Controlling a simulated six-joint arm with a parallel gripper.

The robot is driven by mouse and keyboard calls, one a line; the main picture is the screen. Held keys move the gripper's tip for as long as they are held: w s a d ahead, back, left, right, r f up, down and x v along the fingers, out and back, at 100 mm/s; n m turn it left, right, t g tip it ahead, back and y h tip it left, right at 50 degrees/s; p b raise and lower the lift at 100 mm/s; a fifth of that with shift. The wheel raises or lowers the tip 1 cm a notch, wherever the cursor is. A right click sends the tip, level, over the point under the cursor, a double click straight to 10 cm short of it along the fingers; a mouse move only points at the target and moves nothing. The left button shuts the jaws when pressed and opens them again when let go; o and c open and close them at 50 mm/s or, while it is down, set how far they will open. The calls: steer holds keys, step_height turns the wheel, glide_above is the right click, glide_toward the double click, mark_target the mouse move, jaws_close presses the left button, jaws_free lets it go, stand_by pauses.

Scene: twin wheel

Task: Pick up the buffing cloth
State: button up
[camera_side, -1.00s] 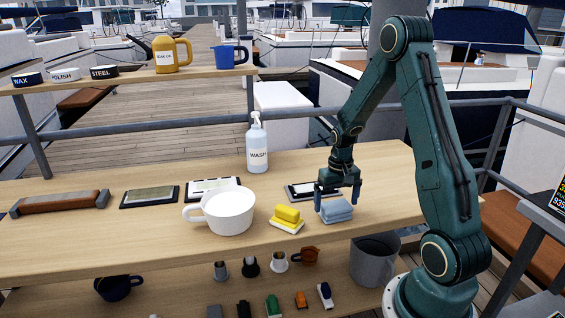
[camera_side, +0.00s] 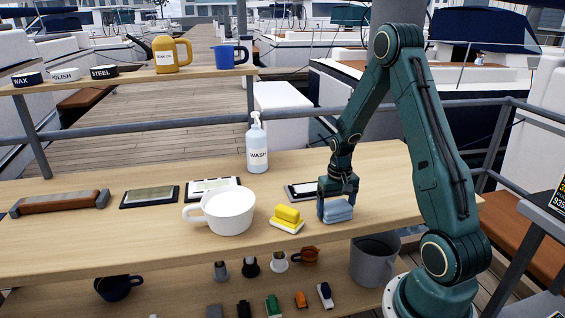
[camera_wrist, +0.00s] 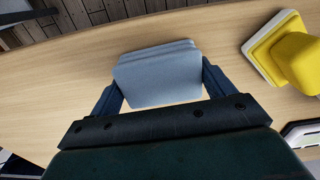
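The buffing cloth is most likely the folded blue-grey cloth (camera_side: 338,211) lying on the bench top near its front right edge. It also fills the space between the fingers in the wrist view (camera_wrist: 158,76). My gripper (camera_side: 338,207) is lowered over the cloth, with one finger on each side of it. In the wrist view my gripper (camera_wrist: 160,80) has its fingers spread, their tips close beside the cloth's left and right edges. I cannot tell whether the tips touch it. The cloth rests on the bench.
A yellow block on a white base (camera_side: 287,219) stands just left of the cloth. A white mug (camera_side: 229,212) is further left. A dark-framed flat plate (camera_side: 300,192) lies behind the gripper. A wash bottle (camera_side: 257,147) stands at the back. A grey bucket (camera_side: 374,262) is below.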

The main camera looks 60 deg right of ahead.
mark_target(333, 203)
steer(key=shift+r, duration=0.1)
steer(key=shift+c, duration=0.4)
steer(key=shift+r, duration=0.8)
step_height(333, 203, up, 18)
steer(key=shift+r, duration=0.1)
steer(key=shift+o, duration=1.1)
steer(key=shift+c, duration=0.7)
steer(key=w+d+f, duration=0.2)
steer(key=w+f, duration=0.3)
steer(key=w, duration=0.3)
steer(key=w+d+f, duration=0.2)
steer(key=w+f, duration=0.3)
steer(key=w, duration=0.3)
steer(key=shift+w+d+f, duration=0.2)
steer(key=shift+w+d, duration=0.05)
steer(key=shift+d, duration=0.1)
